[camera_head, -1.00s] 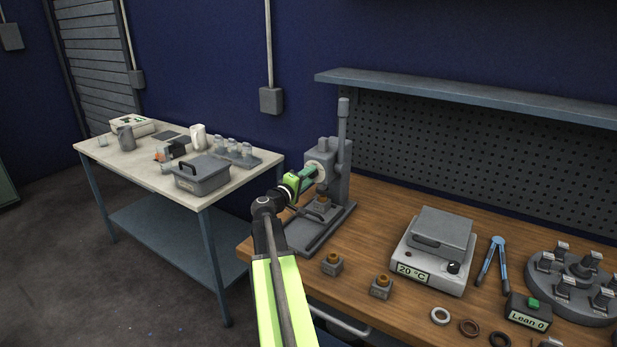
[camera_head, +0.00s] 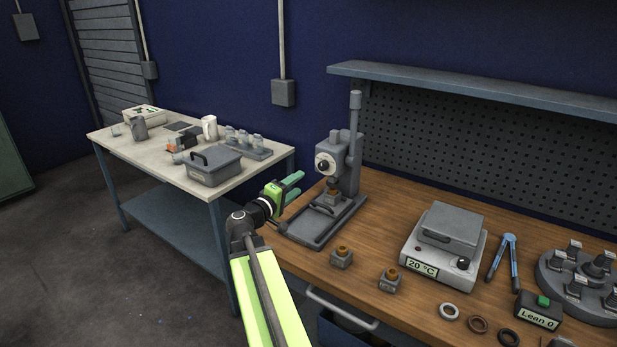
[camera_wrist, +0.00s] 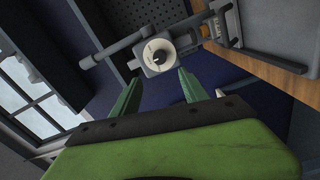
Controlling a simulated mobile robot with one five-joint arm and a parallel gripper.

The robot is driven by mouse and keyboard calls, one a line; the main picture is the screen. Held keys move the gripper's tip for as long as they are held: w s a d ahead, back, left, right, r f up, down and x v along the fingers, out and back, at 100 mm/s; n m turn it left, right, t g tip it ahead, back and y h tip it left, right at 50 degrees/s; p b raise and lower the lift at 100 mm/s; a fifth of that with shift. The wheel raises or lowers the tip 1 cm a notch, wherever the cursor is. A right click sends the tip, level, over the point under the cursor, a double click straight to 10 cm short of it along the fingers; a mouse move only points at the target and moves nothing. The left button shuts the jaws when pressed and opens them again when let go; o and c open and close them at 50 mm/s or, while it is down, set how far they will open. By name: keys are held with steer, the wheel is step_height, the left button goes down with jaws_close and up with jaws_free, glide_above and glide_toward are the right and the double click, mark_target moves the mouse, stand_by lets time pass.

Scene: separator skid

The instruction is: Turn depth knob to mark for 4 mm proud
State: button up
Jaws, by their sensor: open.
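The depth knob (camera_head: 323,166) is a small black knob on a round white dial on the front of the grey press (camera_head: 346,160). In the wrist view the knob (camera_wrist: 159,56) and its white dial (camera_wrist: 171,50) show ahead, beyond the fingertips and between their lines. The dial's marks are too small to read. My gripper (camera_head: 296,186) is open and empty, in front of the press and lower left of the dial, apart from it. In the wrist view the two green fingers of my gripper (camera_wrist: 158,78) are spread, with nothing between them.
The press stands at the left end of the wooden bench (camera_head: 400,220), its tall lever (camera_head: 354,125) rising beside the head. A grey hot-plate-like unit (camera_head: 443,238) stands to the right. A white table (camera_head: 140,165) stands behind left.

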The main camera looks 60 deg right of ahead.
steer(key=a, duration=0.3)
steer(key=shift+a, duration=0.4)
steer(key=w+a+f+n+t+y, duration=0.1)
steer(key=w+a+f+y, duration=0.15)
steer(key=w+a, duration=0.35)
steer(key=w+a+f+t+y, duration=0.1)
steer(key=w+a+f+t, duration=0.2)
steer(key=a, duration=0.5)
steer(key=w+a+f+n+y, duration=0.1)
steer(key=w+a+f+y, duration=0.1)
steer(key=w+a+f, duration=0.45)
steer(key=s+a+f+g+y, duration=0.1)
steer(key=a+f+y, duration=0.3)
steer(key=a, duration=0.6)
steer(key=s+a+f+g+y, duration=0.1)
steer(key=s+a+f+y, duration=0.3)
steer(key=a, duration=0.6)
steer(key=s+a+f+g+y, duration=0.2)
steer(key=a+f+y, duration=0.1)
steer(key=a, duration=0.8)
steer(key=shift+s+f+y, duration=0.35)
steer(key=shift+f+y, duration=0.05)
steer(key=shift+y, duration=0.35)
steer(key=shift+s, duration=0.1)
